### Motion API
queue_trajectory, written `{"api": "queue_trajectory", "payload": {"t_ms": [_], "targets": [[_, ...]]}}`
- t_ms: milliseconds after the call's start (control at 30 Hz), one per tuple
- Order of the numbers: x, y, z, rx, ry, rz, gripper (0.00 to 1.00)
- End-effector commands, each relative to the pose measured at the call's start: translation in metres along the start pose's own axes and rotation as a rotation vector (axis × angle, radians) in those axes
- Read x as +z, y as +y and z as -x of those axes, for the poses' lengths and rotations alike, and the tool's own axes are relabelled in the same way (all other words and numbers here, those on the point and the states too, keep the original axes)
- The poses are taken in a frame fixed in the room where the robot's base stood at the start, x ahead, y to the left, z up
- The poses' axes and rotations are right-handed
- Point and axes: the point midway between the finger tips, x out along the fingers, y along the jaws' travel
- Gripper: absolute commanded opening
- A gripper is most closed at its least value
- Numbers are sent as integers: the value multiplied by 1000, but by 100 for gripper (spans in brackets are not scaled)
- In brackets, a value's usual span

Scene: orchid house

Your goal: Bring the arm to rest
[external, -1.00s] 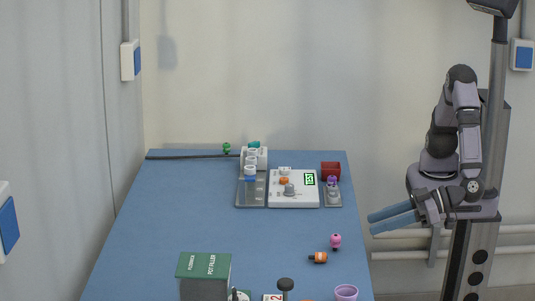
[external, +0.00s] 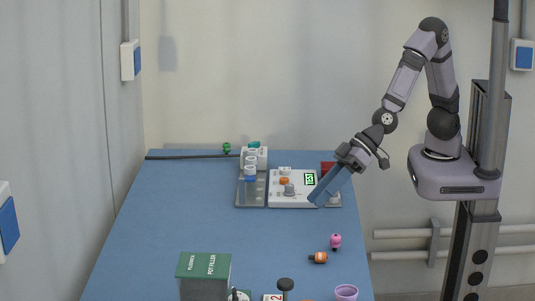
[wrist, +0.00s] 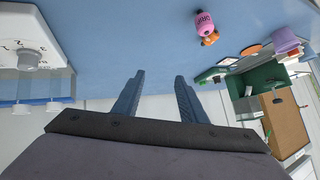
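My gripper (external: 318,199) hangs over the right part of the blue table (external: 190,225), in front of the white device's right end in the external view. Its blue fingers point down and to the left. In the wrist view my gripper (wrist: 160,78) has its two fingers apart with nothing between them. The arm arches up from its column and reaches left over the table edge. Whether the fingertips touch anything below is hard to tell, but they look clear of the table.
A white device (external: 290,201) stands on a grey tray at the back. A red container (external: 327,165) is partly hidden behind my gripper. The table's left middle is clear.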

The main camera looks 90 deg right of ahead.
Motion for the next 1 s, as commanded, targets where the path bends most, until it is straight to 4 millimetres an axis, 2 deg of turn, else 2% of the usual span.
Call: {"api": "queue_trajectory", "payload": {"t_ms": [33, 133, 300, 400, 500, 600, 700, 800, 1000], "targets": [[-6, 24, 13, 13, -51, -9, 38], [6, 68, 36, 39, -180, -13, 38], [44, 147, 96, 138, -421, -41, 38], [68, 183, 133, 206, -542, -66, 38], [88, 209, 166, 267, -641, -92, 38], [103, 226, 192, 314, -713, -113, 38], [112, 235, 207, 343, -756, -125, 38], [117, 239, 214, 357, -777, -130, 38], [118, 240, 216, 359, -782, -131, 38]]}}
